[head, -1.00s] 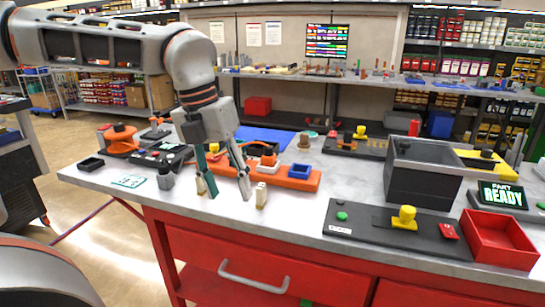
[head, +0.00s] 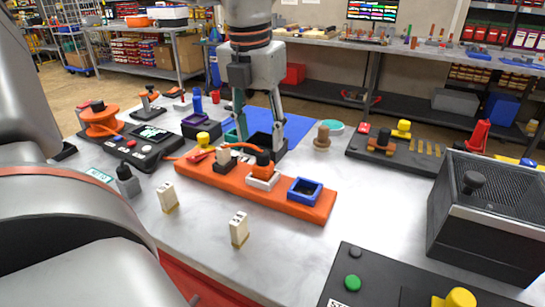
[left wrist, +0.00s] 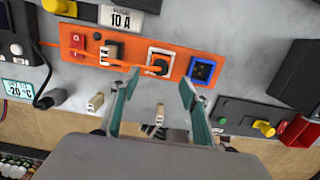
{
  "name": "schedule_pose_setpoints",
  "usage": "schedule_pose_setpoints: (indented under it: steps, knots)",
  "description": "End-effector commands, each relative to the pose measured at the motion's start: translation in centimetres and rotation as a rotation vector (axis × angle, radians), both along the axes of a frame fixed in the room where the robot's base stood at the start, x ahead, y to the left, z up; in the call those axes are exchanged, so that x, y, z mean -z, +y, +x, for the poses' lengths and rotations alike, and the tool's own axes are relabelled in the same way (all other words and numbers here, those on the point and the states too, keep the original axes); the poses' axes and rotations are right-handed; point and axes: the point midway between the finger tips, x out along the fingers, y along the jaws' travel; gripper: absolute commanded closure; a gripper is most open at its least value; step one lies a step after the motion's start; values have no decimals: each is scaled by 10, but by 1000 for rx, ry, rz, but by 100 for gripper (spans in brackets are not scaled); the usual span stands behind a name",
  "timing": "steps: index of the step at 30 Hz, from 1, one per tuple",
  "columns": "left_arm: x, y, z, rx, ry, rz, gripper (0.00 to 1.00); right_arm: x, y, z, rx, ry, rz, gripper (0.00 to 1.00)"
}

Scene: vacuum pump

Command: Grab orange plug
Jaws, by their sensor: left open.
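The orange plug (head: 263,168), with a dark top, stands in a white square socket on the orange board (head: 316,210). In the left wrist view, the plug (left wrist: 160,65) shows its dark top within the white socket frame. My left gripper (head: 259,138) is open and empty, pointing down near the plug. In the left wrist view, the left gripper's (left wrist: 160,79) teal-lined fingers are spread to either side of the plug's line. I cannot tell the exact height gap. My right gripper is not in view.
On the board, a beige-and-black plug (head: 223,157) and a blue-framed socket (head: 305,190) flank the orange plug. Two small cream blocks (head: 239,229) (head: 168,197) stand in front. A dark box (head: 490,215) stands right. An orange cable (head: 190,155) runs across the board's left part.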

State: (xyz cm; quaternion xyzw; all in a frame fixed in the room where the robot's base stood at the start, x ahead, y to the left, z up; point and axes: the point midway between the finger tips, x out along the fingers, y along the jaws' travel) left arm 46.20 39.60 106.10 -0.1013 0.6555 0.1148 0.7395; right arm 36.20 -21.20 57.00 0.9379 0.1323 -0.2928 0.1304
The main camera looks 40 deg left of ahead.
Motion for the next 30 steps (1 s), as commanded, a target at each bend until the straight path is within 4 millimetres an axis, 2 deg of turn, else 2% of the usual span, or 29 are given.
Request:
schedule_pose_setpoints:
  steps: [4,9,19,27,29,30]
  knots:
    - [17,0,1,1,6,-2,54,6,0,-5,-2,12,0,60]
    - [29,1,4,0,3,-2,54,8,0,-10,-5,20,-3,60]
    - [71,4,13,1,6,-3,54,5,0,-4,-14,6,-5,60]
    - [75,4,14,0,1,-1,54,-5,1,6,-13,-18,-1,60]
    - [75,4,14,0,2,-2,67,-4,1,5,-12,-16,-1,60]
    - [75,4,14,0,2,-2,78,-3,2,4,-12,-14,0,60]
